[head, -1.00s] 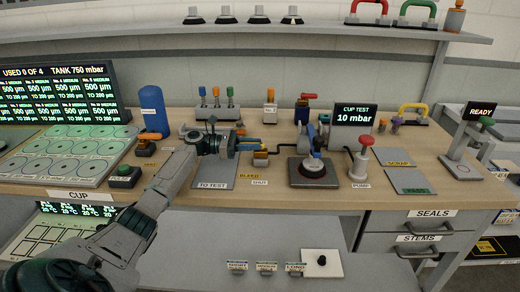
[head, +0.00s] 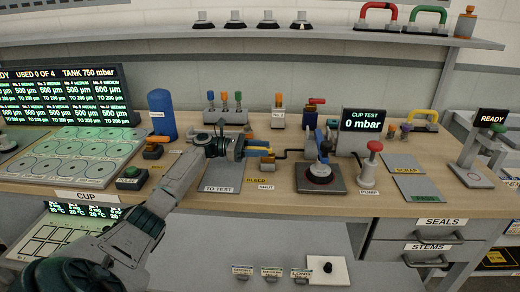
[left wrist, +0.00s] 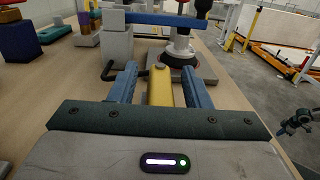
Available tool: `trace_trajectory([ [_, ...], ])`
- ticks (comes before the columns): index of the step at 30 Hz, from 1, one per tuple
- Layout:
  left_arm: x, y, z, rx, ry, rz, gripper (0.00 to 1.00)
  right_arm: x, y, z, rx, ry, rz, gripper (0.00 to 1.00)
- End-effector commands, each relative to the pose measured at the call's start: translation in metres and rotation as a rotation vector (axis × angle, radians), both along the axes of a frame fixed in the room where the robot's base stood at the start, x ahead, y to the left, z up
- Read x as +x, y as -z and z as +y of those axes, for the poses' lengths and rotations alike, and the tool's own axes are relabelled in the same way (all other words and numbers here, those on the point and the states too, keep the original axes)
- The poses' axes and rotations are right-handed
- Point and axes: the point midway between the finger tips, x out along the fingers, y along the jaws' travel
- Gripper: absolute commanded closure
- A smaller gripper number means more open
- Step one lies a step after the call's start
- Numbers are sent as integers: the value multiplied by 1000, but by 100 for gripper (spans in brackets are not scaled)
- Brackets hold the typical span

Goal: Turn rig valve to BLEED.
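The rig valve's yellow handle (left wrist: 160,88) lies between the two blue fingers of my left gripper (left wrist: 160,85) in the left wrist view. Narrow gaps show on both sides of it, so the fingers look open around it. In the head view my left gripper (head: 256,148) is at the valve, behind the BLEED label (head: 256,181) and the SHUT label (head: 266,187). The fingers partly hide the handle, and I cannot tell which label it points to. The CUP TEST screen (head: 363,121) reads 0 mbar. A small dark arm part, perhaps my right gripper (left wrist: 298,121), shows at the wrist view's right edge.
The test stand (head: 321,182) with a red-ringed dark cup is right of the valve. A red-knobbed pump (head: 369,165) stands beside it. The TO TEST plate (head: 222,177) lies below my left arm. A blue cylinder (head: 161,114) stands at the left.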

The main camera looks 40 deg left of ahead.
Motion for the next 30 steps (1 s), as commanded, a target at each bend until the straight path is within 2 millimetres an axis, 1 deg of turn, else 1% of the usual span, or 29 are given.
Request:
trace_trajectory([
  [4,-1,1,2,0,-1,1,56,0,1,0,0,0,1,100],
  [7,-6,2,10,3,-2,3,56,-1,2,0,0,1,10,100],
  [10,-16,3,24,3,-3,3,56,11,-14,3,1,-2,-7,100],
  [16,-39,3,59,3,-3,3,56,23,-36,6,1,-5,-13,100],
  [21,-54,2,80,2,-1,3,56,30,-52,7,0,-6,-17,100],
  [25,-59,1,87,-1,0,1,56,33,-59,8,0,-7,-18,100],
  [30,-61,0,89,0,0,0,56,34,-61,8,0,-7,-18,100],
])
